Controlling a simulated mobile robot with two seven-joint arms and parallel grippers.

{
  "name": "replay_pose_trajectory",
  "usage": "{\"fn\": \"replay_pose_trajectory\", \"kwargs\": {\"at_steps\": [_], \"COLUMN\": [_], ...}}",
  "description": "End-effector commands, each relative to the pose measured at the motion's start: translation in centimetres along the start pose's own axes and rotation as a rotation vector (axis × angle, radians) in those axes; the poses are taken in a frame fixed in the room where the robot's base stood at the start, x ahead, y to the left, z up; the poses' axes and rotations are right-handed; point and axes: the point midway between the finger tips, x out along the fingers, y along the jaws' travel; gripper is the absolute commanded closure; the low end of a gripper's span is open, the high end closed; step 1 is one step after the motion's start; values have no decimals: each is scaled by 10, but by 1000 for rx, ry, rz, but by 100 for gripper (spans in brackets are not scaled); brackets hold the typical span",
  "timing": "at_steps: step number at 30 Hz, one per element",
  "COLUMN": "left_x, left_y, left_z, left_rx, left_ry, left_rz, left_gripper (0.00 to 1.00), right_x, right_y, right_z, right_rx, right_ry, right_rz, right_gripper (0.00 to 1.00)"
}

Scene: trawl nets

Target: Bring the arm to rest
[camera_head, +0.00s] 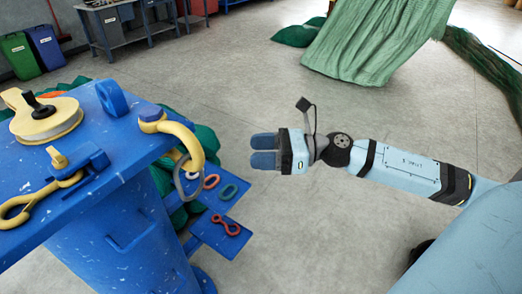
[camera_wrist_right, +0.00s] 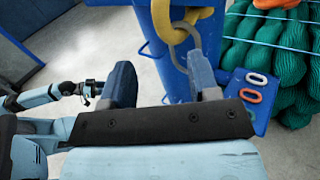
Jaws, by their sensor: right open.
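My right arm (camera_head: 405,168) reaches in from the right in the head view. Its gripper (camera_head: 258,150) is in mid-air over the grey floor, to the right of the blue stand. The jaws are open with nothing between them. In the right wrist view, the two dark fingers (camera_wrist_right: 163,82) are apart, with the blue stand beyond them. My left arm is out of the head view. An arm of mine (camera_wrist_right: 42,96) shows at the left of the right wrist view, its far end partly hidden behind a finger, so its jaws cannot be read.
The blue stand (camera_head: 113,140) carries a yellow hook (camera_head: 190,133) with a grey ring (camera_head: 181,184) hanging on it. A red ring (camera_head: 211,182), a green ring (camera_head: 229,192) and a red figure-eight link (camera_head: 225,225) lie on low shelves. Green netting (camera_head: 375,40) hangs behind. Floor around the gripper is clear.

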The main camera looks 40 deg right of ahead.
Motion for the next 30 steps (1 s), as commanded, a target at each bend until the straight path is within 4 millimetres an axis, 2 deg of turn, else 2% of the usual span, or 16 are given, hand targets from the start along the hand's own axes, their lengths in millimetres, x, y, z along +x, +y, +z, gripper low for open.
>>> {"fn": "replay_pose_trajectory", "kwargs": {"at_steps": [10, 14, 17, 20, 23, 26, 27, 30], "left_x": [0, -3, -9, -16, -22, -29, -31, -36], "left_y": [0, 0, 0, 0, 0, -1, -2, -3], "left_z": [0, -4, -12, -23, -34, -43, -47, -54], "left_rx": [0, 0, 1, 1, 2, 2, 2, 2], "left_ry": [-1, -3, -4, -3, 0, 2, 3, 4], "left_rz": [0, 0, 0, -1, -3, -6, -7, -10], "left_gripper": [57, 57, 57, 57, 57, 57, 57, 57], "right_x": [0, 1, 1, -2, -6, -8, -9, -7], "right_y": [0, -3, -7, -8, 0, 22, 35, 72], "right_z": [0, -8, -28, -64, -111, -164, -185, -230], "right_rx": [11, 187, 520, 976, 1446, 1905, 2078, 2457], "right_ry": [-3, -56, -151, -285, -431, -588, -652, -808], "right_rz": [-3, -50, -138, -256, -379, -506, -554, -669], "right_gripper": [44, 44, 44, 44, 44, 44, 44, 44]}}
